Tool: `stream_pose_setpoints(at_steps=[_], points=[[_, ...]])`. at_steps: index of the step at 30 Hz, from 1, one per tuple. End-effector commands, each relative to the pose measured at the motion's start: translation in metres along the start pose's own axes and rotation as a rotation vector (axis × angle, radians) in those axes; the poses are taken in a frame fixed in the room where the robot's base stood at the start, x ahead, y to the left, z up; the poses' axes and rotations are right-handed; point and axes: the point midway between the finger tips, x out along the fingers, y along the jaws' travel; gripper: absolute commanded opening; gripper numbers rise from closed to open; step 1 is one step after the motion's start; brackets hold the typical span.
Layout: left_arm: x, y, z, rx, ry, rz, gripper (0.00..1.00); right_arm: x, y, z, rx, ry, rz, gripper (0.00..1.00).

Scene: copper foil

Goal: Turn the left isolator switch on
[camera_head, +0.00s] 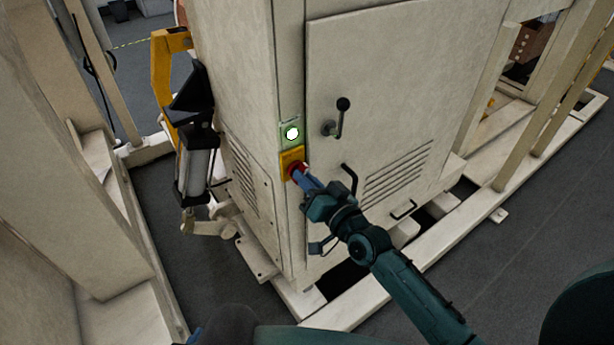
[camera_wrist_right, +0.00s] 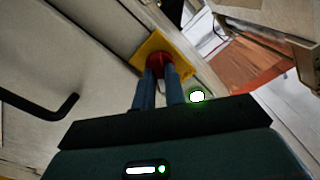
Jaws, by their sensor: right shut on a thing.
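The isolator switch has a red knob (camera_head: 293,169) on a yellow plate (camera_head: 290,156), low on the narrow front strip of a pale cabinet (camera_head: 390,70). In the right wrist view the red knob (camera_wrist_right: 158,63) and yellow plate (camera_wrist_right: 150,45) lie straight ahead of the blue fingers. My right gripper (camera_head: 301,174) is shut on the red knob, one finger on each side of it. It also shows in the right wrist view (camera_wrist_right: 160,77). The fingers partly hide the knob, and I cannot tell its turn position.
A lit green-white lamp (camera_head: 292,133) sits just above the switch. The cabinet door carries a dark lever handle (camera_head: 338,117), a black bar handle (camera_head: 349,180) and vent slots. A black and yellow device (camera_head: 192,130) stands left of the cabinet. Dark floor (camera_head: 510,260) is open at right.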

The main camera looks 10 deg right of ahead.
Motion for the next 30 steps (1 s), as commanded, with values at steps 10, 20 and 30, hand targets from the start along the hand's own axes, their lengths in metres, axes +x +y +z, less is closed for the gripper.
stream_pose_setpoints(at_steps=[10, 20, 30], points=[[0.0, -0.0005, 0.0021, -0.008, -0.012, -0.005, 0.0, 0.0003, -0.0003, -0.0009, 0.183, 0.002, -0.001, 0.0], [-0.0002, -0.0003, 0.002, -0.008, -0.013, -0.005, 0.0, 0.0003, -0.0002, -0.0006, 0.233, 0.002, -0.001, 0.0], [-0.0008, 0.0, 0.0001, -0.005, -0.008, -0.003, 0.0, 0.0004, -0.0003, -0.0007, 0.235, 0.002, -0.001, 0.13]])
